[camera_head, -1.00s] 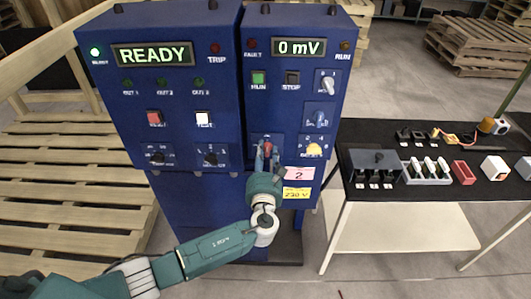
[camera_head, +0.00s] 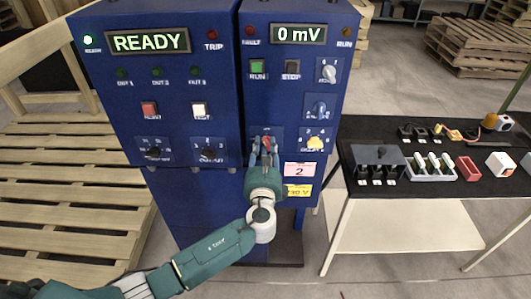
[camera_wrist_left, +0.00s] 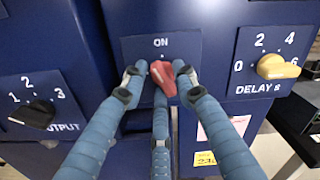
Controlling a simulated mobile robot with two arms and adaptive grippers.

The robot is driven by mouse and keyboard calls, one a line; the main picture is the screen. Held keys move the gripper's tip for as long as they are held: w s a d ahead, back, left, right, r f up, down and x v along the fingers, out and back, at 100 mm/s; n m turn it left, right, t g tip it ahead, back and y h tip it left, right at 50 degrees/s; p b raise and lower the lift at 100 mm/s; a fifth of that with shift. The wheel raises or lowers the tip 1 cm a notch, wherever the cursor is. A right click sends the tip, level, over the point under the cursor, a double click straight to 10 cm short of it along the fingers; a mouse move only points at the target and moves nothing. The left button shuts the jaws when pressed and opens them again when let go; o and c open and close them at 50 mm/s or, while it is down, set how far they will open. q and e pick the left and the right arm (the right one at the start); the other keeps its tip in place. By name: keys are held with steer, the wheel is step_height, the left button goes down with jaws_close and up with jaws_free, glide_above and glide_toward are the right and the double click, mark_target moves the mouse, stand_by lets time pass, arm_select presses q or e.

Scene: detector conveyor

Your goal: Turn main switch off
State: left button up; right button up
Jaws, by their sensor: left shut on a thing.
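The main switch is a red knob (camera_wrist_left: 163,78) on a blue plate marked ON, on the front of the right-hand cabinet. In the wrist view its handle is tilted, with the lower end leaning right of the ON mark. My left gripper (camera_wrist_left: 160,82) has two fingers on either side of the knob and a third below it, shut on it. In the head view the knob (camera_head: 267,143) shows small between the fingers of my left gripper (camera_head: 264,154), which partly hide it. My right gripper is not in view.
A yellow DELAY knob (camera_wrist_left: 275,67) is to the right of the switch and a black OUTPUT knob (camera_wrist_left: 34,114) to the left. The displays read READY (camera_head: 150,41) and 0 mV (camera_head: 299,34). A black-topped table (camera_head: 458,188) with small parts stands at right.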

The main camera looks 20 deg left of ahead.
arm_select(q)
steer(key=shift+f+n+b, duration=0.25)
steer(key=shift+n+b, duration=1.4)
steer(key=shift+n, duration=0.5)
steer(key=shift+f+n+b, duration=0.3)
steer(key=shift+n+b, duration=1.35)
steer(key=shift+n, duration=0.45)
steer(key=shift+f+n+b, duration=0.25)
steer(key=shift+n+b, duration=1.4)
steer(key=shift+n, duration=0.5)
steer(key=o, duration=0.8)
steer(key=shift+o, duration=0.6)
steer(key=shift+r, duration=0.1)
steer(key=shift+r, duration=0.15)
steer(key=v, duration=1.2)
